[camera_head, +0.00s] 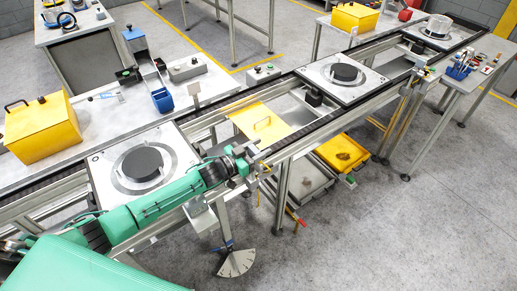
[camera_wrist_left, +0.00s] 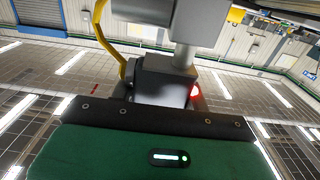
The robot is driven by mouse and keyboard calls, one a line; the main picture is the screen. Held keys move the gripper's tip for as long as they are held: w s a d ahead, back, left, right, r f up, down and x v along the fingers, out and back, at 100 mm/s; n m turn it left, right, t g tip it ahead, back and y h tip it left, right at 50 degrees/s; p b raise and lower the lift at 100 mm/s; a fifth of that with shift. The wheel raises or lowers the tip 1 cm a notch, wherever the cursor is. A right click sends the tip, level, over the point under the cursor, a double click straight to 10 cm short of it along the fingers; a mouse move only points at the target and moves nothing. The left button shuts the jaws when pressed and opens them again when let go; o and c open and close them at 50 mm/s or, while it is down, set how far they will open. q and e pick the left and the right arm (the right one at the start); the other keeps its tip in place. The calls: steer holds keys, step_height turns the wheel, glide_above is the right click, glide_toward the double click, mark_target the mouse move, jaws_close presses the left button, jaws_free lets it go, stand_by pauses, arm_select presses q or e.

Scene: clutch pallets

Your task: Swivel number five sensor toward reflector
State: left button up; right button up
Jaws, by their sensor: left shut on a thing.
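My left gripper (camera_head: 246,160) is at the near rail of the conveyor, at the end of my green arm. It is shut on a dark grey block-shaped sensor (camera_wrist_left: 165,82), which fills the space in front of the gripper in the left wrist view. The sensor has a red light on its right side. A grey post (camera_wrist_left: 186,50) meets it, and a yellow cable (camera_wrist_left: 101,35) runs beside it. In the head view the gripper largely hides the sensor. I cannot read a number on it or make out the reflector for certain. My right gripper is out of view.
The conveyor (camera_head: 215,140) carries pallets with dark discs, the nearest pallet (camera_head: 103,182) close behind my arm. A fan-shaped plate (camera_head: 236,263) hangs below the rail near my gripper. The floor at right is clear.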

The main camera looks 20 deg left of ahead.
arm_select(q)
steer(key=o, duration=1)
steer(key=shift+r+b, duration=2.35)
steer(key=shift+r, duration=7.65)
